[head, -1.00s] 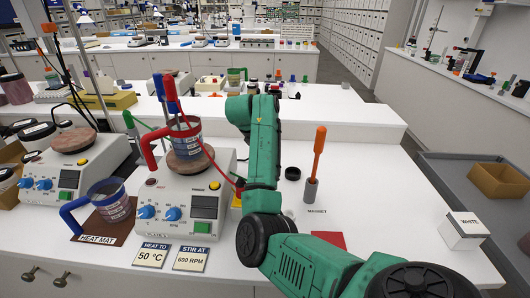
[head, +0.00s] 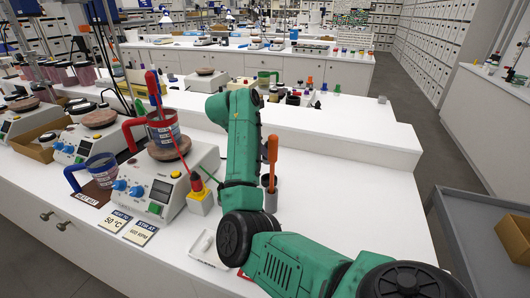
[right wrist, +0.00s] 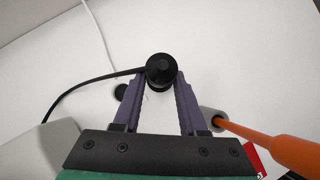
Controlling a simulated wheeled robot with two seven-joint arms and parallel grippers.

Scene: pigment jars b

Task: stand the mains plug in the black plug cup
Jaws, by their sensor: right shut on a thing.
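In the right wrist view my right gripper (right wrist: 160,85) is shut on the mains plug (right wrist: 161,70), a round black body at the fingertips with a black cable running off to the left. A small black round thing (right wrist: 120,92), perhaps the plug cup, lies on the white bench beyond the left finger and is partly hidden by it. The plug is held apart from it. In the head view my green right arm hides the gripper, the plug and any black cup. My left gripper is out of view.
A grey holder (right wrist: 212,117) with an orange-handled tool (head: 272,152) stands close to the right of my right gripper. A hotplate (head: 165,192) with a beaker on top and a yellow block with a red top (head: 200,198) stand left of my arm. The bench on the right is clear.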

